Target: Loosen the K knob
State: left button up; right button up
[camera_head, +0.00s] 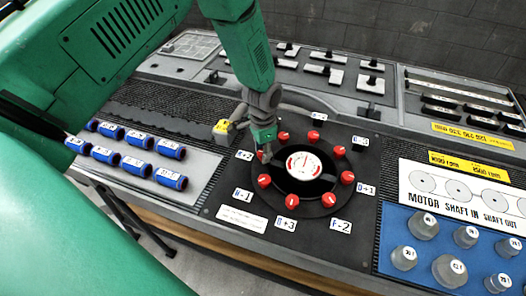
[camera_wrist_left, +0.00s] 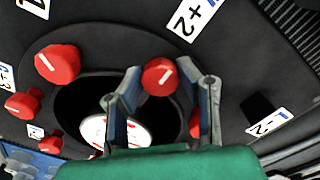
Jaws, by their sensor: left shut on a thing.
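A ring of several red knobs surrounds a white dial (camera_head: 302,164) on a round black plate. My left gripper (camera_head: 264,153) reaches down from above at the plate's upper left. It is shut on a red knob (camera_wrist_left: 160,77), which shows between the two fingers in the left wrist view, its white mark visible. The white label (camera_wrist_left: 195,16) near this knob reads +2; its letter is too unclear to read. The same label (camera_head: 245,156) stands left of the gripper in the head view. I cannot tell surely which knob is marked K. My right gripper is out of view.
Neighbouring red knobs (camera_head: 264,180) stand close by. Blue cylinders (camera_head: 140,141) lie to the left. A blue panel with grey knobs (camera_head: 404,257) is at right, below a motor shaft board (camera_head: 460,190). A yellow tag (camera_head: 222,127) sits beside the gripper.

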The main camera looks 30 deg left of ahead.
pick_arm(q)
jog(key=shift+w+r, duration=0.2)
jog(key=shift+w, duration=0.15)
jog(key=o, duration=1.1)
jog(key=shift+o, duration=0.2)
jog(key=shift+s+f, duration=0.1)
jog(key=shift+r, duration=0.35)
notch_tip(320, 180, up, 11)
jog(key=shift+r, duration=0.1)
